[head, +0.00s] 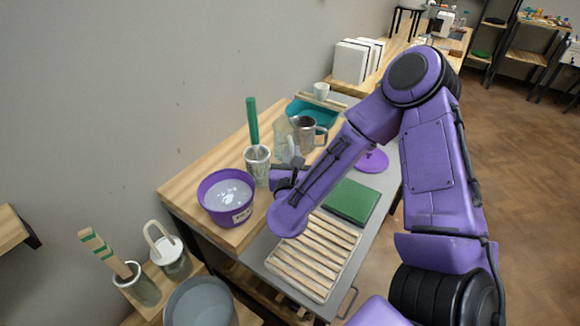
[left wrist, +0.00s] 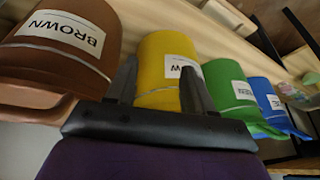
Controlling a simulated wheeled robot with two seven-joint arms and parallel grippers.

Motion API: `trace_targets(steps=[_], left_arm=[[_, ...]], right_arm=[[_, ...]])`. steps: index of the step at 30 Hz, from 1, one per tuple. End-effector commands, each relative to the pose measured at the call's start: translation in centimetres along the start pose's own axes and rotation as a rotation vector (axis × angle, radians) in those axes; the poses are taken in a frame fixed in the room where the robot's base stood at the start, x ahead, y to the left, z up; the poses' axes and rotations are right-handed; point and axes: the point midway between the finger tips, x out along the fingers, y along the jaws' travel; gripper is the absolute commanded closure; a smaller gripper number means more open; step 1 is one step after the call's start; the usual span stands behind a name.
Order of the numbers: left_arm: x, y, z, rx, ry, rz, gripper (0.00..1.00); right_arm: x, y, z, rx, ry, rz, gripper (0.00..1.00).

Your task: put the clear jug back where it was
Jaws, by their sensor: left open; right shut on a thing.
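The clear jug (head: 282,131) shows as a faint see-through shape over the wooden bench, between the metal cup with a green-handled tool and a steel pitcher. My right gripper (head: 287,174) is at its near side and shut on it; the arm and gripper hide its lower part, so I cannot tell whether its base touches the bench. My left gripper (left wrist: 160,88) is out of the head view. In the left wrist view it is open and empty, in front of a yellow bin (left wrist: 165,60).
A purple bucket (head: 226,197) of pale liquid and the metal cup (head: 257,165) stand close left of the right gripper. The steel pitcher (head: 305,135) and teal tray (head: 325,112) are behind it. A slatted rack (head: 313,258) and green block (head: 351,201) lie in front.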

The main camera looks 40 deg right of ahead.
Motion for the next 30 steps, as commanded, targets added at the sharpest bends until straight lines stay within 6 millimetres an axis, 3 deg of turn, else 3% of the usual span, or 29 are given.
trace_targets(steps=[3, 10, 15, 27, 28, 30], left_arm=[[-0.5, -0.1, -0.2, 0.000, 0.000, 0.000, 0.48], [-0.7, -0.1, -0.3, 0.000, 0.000, 0.000, 0.48], [-0.8, -0.1, -0.3, 0.000, -0.001, 0.000, 0.48], [-0.3, 0.0, -0.1, 0.000, 0.000, 0.000, 0.48], [-0.4, 0.0, -0.1, 0.000, 0.000, 0.000, 0.48], [-0.5, -0.1, -0.2, 0.000, 0.000, 0.000, 0.48]], right_arm=[[1.5, 0.2, -1.9, -0.004, 0.001, -0.002, 1.00], [3.2, 0.6, -4.0, -0.002, 0.000, 0.000, 1.00], [3.2, 0.6, -6.8, -0.003, 0.001, 0.000, 1.00], [3.2, 0.6, -7.5, 0.001, -0.001, 0.000, 1.00], [3.1, 0.6, -7.4, 0.001, 0.000, 0.000, 0.77], [3.1, 0.6, -7.3, 0.000, 0.000, 0.000, 0.57]])
